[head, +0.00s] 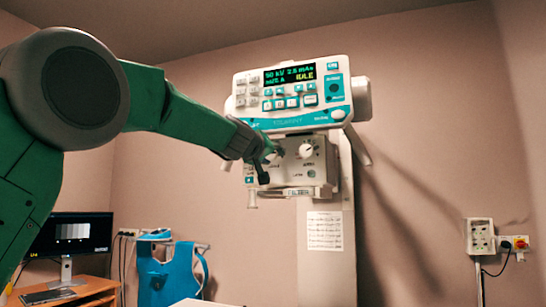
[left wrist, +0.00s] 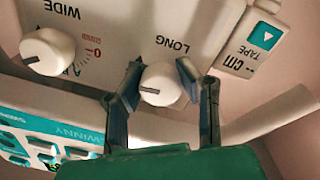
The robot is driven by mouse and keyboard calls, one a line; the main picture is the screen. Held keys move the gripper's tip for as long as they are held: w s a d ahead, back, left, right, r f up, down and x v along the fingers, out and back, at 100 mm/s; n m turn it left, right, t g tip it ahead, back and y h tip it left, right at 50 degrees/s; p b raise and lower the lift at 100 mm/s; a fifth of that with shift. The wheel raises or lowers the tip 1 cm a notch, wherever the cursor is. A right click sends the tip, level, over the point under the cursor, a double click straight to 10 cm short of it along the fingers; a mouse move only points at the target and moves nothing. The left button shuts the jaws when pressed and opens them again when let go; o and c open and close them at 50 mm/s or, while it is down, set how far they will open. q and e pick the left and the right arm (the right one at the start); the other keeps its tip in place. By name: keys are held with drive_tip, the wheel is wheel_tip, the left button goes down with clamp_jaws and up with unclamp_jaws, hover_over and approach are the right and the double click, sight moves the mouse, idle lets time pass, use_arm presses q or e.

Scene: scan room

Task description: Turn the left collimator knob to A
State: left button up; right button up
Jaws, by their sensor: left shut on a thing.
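The collimator box (head: 318,158) has two white knobs on its front. The left knob, labelled LONG (left wrist: 163,85), is hidden behind my gripper in the head view. In the left wrist view, which looks upside down, my left gripper (left wrist: 160,66) has one finger on each side of this knob and is shut on it. The knob's dark pointer line points to the left in that view. Its scale marks are hidden. The right knob, labelled WIDE (left wrist: 47,51), is free. My left gripper also shows in the head view (head: 267,162).
The control console (head: 293,92) with a lit display reading IDLE is just above the collimator. A tape-measure block (left wrist: 262,42) is beside the LONG knob. A monitor (head: 80,233) and a blue apron (head: 170,275) stand at lower left. Wall sockets (head: 481,236) are at right.

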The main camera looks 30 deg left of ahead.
use_arm(q)
drive_tip(key=shift+s+a+r+n, duration=0.1)
drive_tip(key=shift+a+r+n, duration=0.05)
drive_tip(key=shift+r+n, duration=0.2)
drive_tip(key=n+p, duration=0.1)
drive_tip(key=n, duration=0.2)
drive_tip(key=n+p, duration=0.1)
drive_tip(key=n, duration=0.3)
drive_tip(key=shift+n, duration=0.25)
drive_tip(key=n, duration=0.3)
drive_tip(key=n+p, duration=0.1)
drive_tip(key=shift+f+n+t+y, duration=0.25)
drive_tip(key=shift+n+t+y, duration=0.05)
drive_tip(key=shift+n+y, duration=0.1)
drive_tip(key=shift+f+n, duration=0.2)
drive_tip(key=shift+n, duration=1.4)
drive_tip(key=shift+w+f, duration=0.2)
drive_tip(key=o, duration=1.1)
drive_tip(key=shift+o, duration=0.4)
drive_tip(key=shift+s+a+r, duration=0.1)
drive_tip(key=shift+s+r, duration=0.05)
